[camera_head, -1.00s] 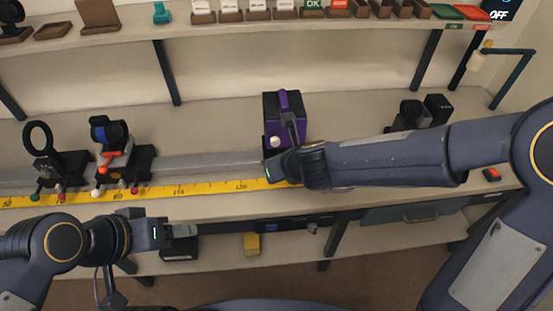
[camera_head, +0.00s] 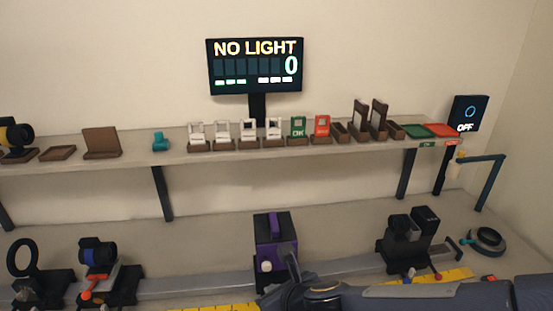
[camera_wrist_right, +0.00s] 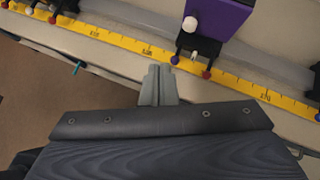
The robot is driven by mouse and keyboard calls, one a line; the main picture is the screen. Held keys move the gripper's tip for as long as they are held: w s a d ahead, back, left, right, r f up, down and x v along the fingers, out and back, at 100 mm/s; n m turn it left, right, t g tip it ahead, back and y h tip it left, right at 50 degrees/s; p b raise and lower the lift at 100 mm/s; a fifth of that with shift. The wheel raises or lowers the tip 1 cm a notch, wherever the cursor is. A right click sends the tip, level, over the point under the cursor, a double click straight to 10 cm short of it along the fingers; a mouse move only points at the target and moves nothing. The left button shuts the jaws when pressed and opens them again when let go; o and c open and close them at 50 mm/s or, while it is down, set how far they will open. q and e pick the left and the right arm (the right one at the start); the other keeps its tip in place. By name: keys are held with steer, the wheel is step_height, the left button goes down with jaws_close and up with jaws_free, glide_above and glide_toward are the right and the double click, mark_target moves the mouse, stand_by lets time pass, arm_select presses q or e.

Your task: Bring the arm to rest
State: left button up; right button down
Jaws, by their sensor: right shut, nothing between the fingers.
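My right arm comes in along the bottom right of the head view. Its gripper (camera_head: 289,264) stands in front of the purple-and-black unit (camera_head: 266,232) and overlaps its lower right part there. In the right wrist view the gripper fingers (camera_wrist_right: 158,82) are together and empty. Their tips point at the yellow measuring tape (camera_wrist_right: 124,42), and the purple unit (camera_wrist_right: 218,22) with its white knob is ahead and to the right, apart from the fingers. My left gripper is out of view.
Lens mounts (camera_head: 98,256) stand on the rail at the left, and black blocks (camera_head: 409,240) stand on it at the right. A shelf (camera_head: 345,151) with cards and trays runs behind. A screen (camera_head: 254,66) reads "NO LIGHT" and 0. A small panel (camera_head: 467,113) reads "OFF".

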steer(key=s+d+r+n+t+y, duration=0.1)
steer(key=s+d+r+n+y, duration=0.25)
steer(key=d+r+n, duration=0.85)
steer(key=s+d+f+n+g+h, duration=0.3)
steer(key=s+d+f+n, duration=0.6)
steer(key=s+n, duration=0.3)
steer(key=f+n+h, duration=0.1)
steer(key=n, duration=0.2)
steer(key=shift+s+d+f+h, duration=0.15)
steer(key=shift+s+f+h, duration=0.1)
steer(key=shift+f+h, duration=0.1)
